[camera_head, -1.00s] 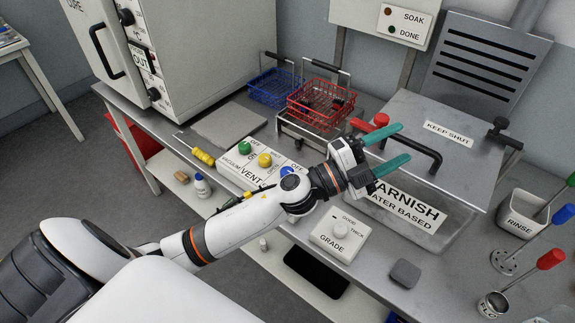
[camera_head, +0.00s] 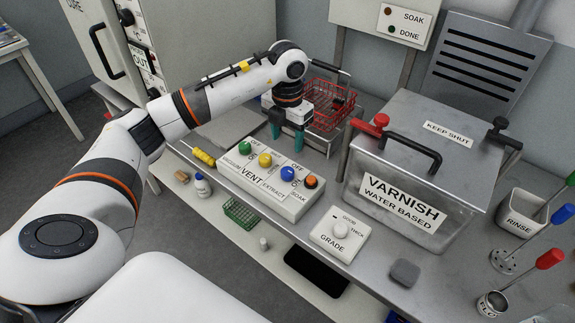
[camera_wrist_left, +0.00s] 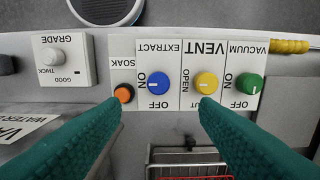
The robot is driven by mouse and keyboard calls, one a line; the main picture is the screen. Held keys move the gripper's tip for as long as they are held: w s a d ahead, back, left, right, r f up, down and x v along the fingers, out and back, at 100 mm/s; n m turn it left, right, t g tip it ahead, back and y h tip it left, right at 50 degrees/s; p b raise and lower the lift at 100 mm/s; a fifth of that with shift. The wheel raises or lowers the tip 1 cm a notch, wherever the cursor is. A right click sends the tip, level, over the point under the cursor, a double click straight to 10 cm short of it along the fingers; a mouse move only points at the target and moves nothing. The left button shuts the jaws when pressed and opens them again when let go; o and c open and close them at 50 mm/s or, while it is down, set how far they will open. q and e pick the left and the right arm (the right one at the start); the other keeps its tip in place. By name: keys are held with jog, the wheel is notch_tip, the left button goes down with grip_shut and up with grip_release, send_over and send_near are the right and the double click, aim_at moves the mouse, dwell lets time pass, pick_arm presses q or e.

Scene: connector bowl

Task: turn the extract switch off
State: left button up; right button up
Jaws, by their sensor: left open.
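The extract switch is a blue knob (camera_head: 288,173) on a white control panel (camera_head: 258,196), between the yellow vent knob (camera_head: 265,160) and the orange soak button (camera_head: 311,181). In the left wrist view, upside down, the blue knob (camera_wrist_left: 158,84) has a white mark that seems to point to ON; OFF is printed beside it. My left gripper (camera_head: 287,136) is open and empty, pointing down just behind the panel, apart from the knob. My right gripper is out of view.
A red wire basket (camera_head: 327,103) stands close behind my left gripper. The varnish tank (camera_head: 405,195) is right of the panel, and the grade box (camera_head: 340,232) is in front of it. A yellow-handled screwdriver (camera_head: 203,157) lies left of the panel.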

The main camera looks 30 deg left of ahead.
aim_at(287, 170)
pick_arm(q)
notch_tip(287, 170, down, 11)
jog(key=shift+r+p, duration=0.1)
jog(key=shift+p, duration=0.75)
jog(key=shift+c, duration=0.4)
jog(key=c, duration=0.9)
